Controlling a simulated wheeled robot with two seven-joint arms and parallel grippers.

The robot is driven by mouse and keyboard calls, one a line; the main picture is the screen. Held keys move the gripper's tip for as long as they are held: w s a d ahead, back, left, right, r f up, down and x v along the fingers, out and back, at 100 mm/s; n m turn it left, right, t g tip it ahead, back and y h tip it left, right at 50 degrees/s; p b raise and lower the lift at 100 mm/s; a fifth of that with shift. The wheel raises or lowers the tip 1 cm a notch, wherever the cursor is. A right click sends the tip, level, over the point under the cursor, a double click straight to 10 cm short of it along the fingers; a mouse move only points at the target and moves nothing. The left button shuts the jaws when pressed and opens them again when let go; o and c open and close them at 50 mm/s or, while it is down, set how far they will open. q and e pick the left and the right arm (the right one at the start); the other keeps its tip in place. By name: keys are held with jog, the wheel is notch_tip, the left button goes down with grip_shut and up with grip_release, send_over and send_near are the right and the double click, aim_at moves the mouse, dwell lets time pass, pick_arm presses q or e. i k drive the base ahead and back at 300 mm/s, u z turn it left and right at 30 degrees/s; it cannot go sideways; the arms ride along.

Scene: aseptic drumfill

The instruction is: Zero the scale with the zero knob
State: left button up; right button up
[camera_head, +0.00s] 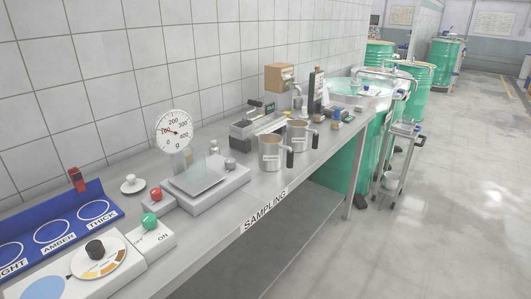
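The scale (226,183) stands on the steel bench, with a flat square pan (197,174) on its grey body. No object is clearly visible on the pan. Its round white dial (174,131) stands upright behind the pan, marked in g. A red mark or needle shows on the dial's left side, too small to read exactly. A small grey knob (230,163) sits at the right of the scale body, and it looks like the zero knob. Neither of my grippers is in view.
Left of the scale are a red button (155,194), a green button (149,220) and a small silver knobbed piece (131,184). Two steel jugs (270,152) stand to the right. A blue labelled rack (75,236) and black dial knob (95,249) are at the lower left.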

aim_at(230, 164)
jog(key=z, duration=0.2)
jog(key=i, duration=1.1)
jog(key=u, duration=0.55)
